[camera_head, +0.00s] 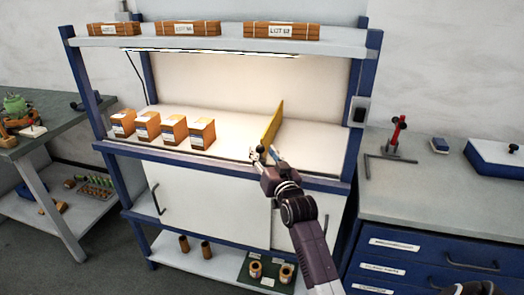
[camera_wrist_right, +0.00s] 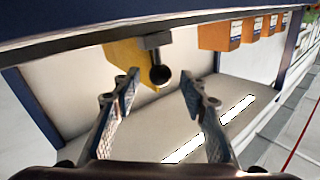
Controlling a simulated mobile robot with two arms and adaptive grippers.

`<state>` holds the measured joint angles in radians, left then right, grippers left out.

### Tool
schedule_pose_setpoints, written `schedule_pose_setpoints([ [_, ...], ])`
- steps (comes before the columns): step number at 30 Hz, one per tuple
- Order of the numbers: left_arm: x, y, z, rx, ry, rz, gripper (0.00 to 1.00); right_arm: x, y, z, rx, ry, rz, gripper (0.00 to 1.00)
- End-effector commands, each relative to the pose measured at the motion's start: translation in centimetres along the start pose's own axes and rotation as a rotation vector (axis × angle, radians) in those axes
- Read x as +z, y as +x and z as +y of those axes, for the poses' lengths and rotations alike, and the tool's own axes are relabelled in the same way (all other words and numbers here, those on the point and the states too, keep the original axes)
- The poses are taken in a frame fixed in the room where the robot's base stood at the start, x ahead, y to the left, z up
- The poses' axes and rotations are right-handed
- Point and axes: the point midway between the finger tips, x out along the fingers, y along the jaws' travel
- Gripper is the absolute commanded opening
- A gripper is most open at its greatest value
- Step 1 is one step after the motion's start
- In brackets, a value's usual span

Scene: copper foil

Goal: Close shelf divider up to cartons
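The yellow shelf divider (camera_head: 271,126) stands upright on the lit shelf, to the right of a row of several orange cartons (camera_head: 173,132), with a wide gap between. The divider (camera_wrist_right: 127,62) also shows in the right wrist view, with a dark round knob (camera_wrist_right: 160,75) on a grey bracket at its edge. My right gripper (camera_head: 266,155) is at the shelf's front edge by the divider's near end. In the wrist view its fingers (camera_wrist_right: 158,88) are spread, with the knob just beyond and between the tips; contact cannot be told.
The shelf surface (camera_head: 310,148) right of the divider is clear. An upper shelf (camera_head: 230,42) holds labelled bundles. A blue post (camera_head: 353,125) bounds the bay on the right. A grey bench (camera_head: 450,195) with a red-topped stand (camera_head: 397,135) is farther right.

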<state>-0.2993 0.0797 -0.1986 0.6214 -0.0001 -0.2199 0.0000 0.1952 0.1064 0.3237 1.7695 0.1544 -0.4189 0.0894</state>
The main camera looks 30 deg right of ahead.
Motion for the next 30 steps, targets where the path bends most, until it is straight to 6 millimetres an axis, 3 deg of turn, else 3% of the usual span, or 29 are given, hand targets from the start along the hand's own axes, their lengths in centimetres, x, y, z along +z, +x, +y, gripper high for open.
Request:
schedule_pose_setpoints([
  [5,0.01,-0.12,-0.01,0.000,0.001,0.000,0.15,-0.06,1.25,0.00,0.000,-0.001,0.000,0.40],
  [14,0.05,-0.11,0.01,0.000,0.001,-0.001,0.15,0.01,1.40,0.02,0.000,-0.001,0.000,0.40],
  [24,0.10,-0.11,0.03,0.001,0.002,-0.002,0.15,0.02,1.38,0.02,0.000,-0.001,-0.001,0.02],
  [30,0.12,-0.11,0.03,0.001,0.002,-0.002,0.15,0.04,1.38,0.02,0.000,-0.001,-0.001,0.00],
])
